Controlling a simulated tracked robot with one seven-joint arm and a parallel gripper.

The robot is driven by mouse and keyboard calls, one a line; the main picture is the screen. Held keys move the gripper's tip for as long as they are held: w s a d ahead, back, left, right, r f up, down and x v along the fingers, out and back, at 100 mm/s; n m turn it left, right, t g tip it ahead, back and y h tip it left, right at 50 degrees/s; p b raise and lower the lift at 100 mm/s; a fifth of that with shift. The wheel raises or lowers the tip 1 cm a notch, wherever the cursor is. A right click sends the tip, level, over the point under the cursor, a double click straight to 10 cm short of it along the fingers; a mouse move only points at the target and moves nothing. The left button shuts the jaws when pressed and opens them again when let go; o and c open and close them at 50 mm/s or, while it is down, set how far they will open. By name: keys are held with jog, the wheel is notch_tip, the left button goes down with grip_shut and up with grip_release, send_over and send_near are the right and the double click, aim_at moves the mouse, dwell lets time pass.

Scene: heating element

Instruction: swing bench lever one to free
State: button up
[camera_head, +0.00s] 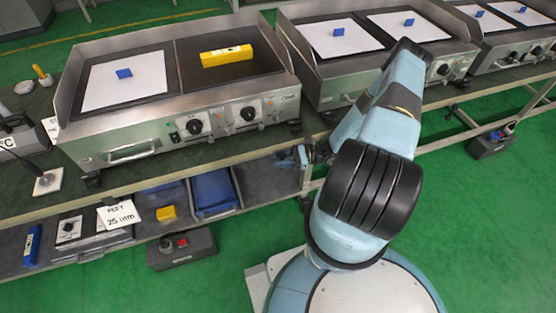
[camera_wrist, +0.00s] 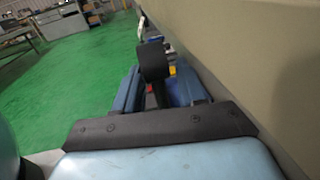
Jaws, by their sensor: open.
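My gripper (camera_wrist: 158,88) shows in the wrist view as two blue jaws set apart, with a dark bracket in front of them. A black block on a dark stem (camera_wrist: 154,62) stands between the jaws. It may be the lever, but I cannot tell for sure, nor whether a jaw touches it. In the head view small blue parts (camera_head: 300,157), which look like my gripper, are just below the bench's front edge, beside a bench leg. My arm hides part of that area. No lever shows clearly in the head view.
The bench (camera_head: 222,163) carries several hot plates. Its pale side (camera_wrist: 250,60) fills the right of the wrist view, close to my gripper. The green floor (camera_head: 480,220) is largely clear.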

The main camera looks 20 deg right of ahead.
jog(key=shift+a, duration=0.5)
grip_shut()
jog(key=shift+w, duration=0.1)
